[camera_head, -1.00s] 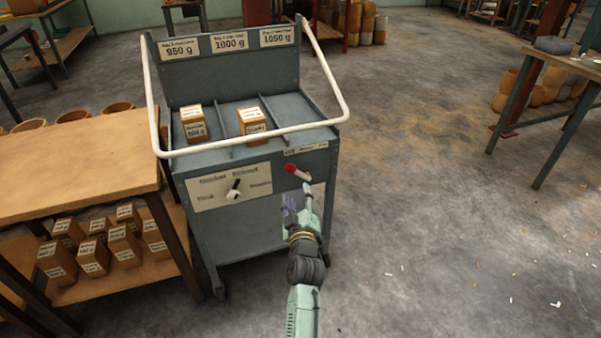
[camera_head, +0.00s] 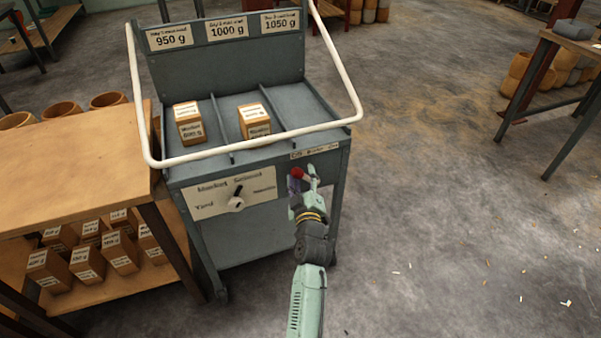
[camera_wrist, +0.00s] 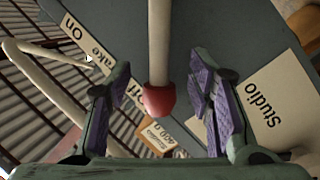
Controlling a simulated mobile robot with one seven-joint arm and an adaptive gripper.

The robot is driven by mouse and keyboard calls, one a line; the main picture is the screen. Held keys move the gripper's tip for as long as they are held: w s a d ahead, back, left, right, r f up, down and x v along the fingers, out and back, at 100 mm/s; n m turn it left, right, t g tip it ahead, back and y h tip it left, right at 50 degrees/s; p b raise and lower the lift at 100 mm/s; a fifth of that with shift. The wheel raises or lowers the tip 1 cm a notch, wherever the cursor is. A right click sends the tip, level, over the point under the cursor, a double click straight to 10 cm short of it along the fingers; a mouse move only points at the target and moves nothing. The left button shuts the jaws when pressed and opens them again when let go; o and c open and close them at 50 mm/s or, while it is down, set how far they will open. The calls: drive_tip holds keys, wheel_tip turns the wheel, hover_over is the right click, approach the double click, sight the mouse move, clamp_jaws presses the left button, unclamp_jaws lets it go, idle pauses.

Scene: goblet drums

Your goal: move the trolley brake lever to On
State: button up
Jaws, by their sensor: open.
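The brake lever is a pale rod with a red knob. In the head view its red knob (camera_head: 298,174) shows at the right of the trolley's front panel, partly hidden by my gripper (camera_head: 303,186). In the wrist view the red knob (camera_wrist: 159,101) and rod lie between the two purple-padded fingers of my gripper (camera_wrist: 168,100). The fingers are open, with a gap on each side of the knob. The brake label (camera_wrist: 90,60) reads "Off" and "On" in the wrist view. The grey trolley (camera_head: 245,235) stands beside a wooden table.
A white rail (camera_head: 345,75) curves around the trolley top, above the lever. Two wooden blocks (camera_head: 188,135) sit in the top compartments. A dial (camera_head: 236,203) is left of the lever. The wooden table (camera_head: 70,170) adjoins at left.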

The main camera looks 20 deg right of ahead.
drive_tip(key=shift+c, duration=0.6)
clamp_jaws()
idle(0.4)
